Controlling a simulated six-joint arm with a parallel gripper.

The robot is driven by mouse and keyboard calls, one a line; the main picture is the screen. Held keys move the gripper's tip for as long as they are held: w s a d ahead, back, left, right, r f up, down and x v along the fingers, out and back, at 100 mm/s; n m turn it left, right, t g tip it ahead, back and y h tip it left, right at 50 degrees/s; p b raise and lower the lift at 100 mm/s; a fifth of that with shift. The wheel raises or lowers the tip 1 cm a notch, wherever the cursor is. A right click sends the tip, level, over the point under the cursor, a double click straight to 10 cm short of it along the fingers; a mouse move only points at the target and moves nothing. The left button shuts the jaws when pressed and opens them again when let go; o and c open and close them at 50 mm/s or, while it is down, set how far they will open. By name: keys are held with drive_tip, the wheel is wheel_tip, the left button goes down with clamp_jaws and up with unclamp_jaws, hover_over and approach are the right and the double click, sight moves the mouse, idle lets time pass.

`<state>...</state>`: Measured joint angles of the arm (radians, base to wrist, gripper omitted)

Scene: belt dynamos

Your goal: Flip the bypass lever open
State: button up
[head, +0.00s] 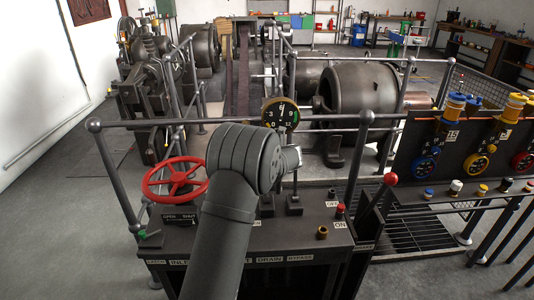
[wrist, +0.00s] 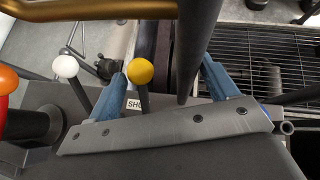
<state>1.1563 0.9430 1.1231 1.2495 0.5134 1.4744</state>
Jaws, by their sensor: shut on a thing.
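In the wrist view, the two blue fingers of my gripper (wrist: 163,83) stand on either side of a lever with a yellow ball knob (wrist: 141,72), which I take for the bypass lever. The knob shows close to the left finger. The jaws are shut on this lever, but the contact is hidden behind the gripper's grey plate. Part of a "SHUT" label (wrist: 133,104) shows beside its stem. In the head view, my arm hides the gripper and lever. The BYPASS label (head: 300,257) shows on the front edge of the control desk (head: 290,232).
A lever with a white knob (wrist: 66,66) stands left of the gripper. A thick dark bar (wrist: 190,45) passes between the fingers. A red handwheel (head: 174,179), a gauge (head: 280,115) and a red-knobbed lever (head: 390,179) stand around the desk. Rails surround the machinery behind.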

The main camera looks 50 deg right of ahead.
drive_tip(key=s+r+n, duration=0.1)
drive_tip(key=s+a+r+n+g, duration=0.1)
drive_tip(key=n, duration=0.1)
drive_tip(key=shift+a+n+y, duration=0.3)
drive_tip(key=shift+c, duration=0.2)
drive_tip(key=shift+s+a+r+n+g, duration=0.2)
drive_tip(key=shift+s+a+n+g, duration=0.1)
drive_tip(key=shift+s+a+n, duration=0.25)
clamp_jaws()
drive_tip(key=s+a+f+n+g, duration=0.6)
drive_tip(key=s+f+n+g, duration=0.15)
drive_tip(key=n, duration=0.85)
drive_tip(key=w+d+r+n+h, duration=0.1)
drive_tip(key=w+r+n+h, duration=0.3)
drive_tip(key=n, duration=0.8)
drive_tip(key=w+r+n+h, duration=0.2)
drive_tip(key=r+n+h, duration=0.3)
drive_tip(key=n, duration=0.6)
drive_tip(key=x, duration=1)
drive_tip(key=shift+d+f+h, duration=0.2)
drive_tip(key=shift+f+h, duration=0.1)
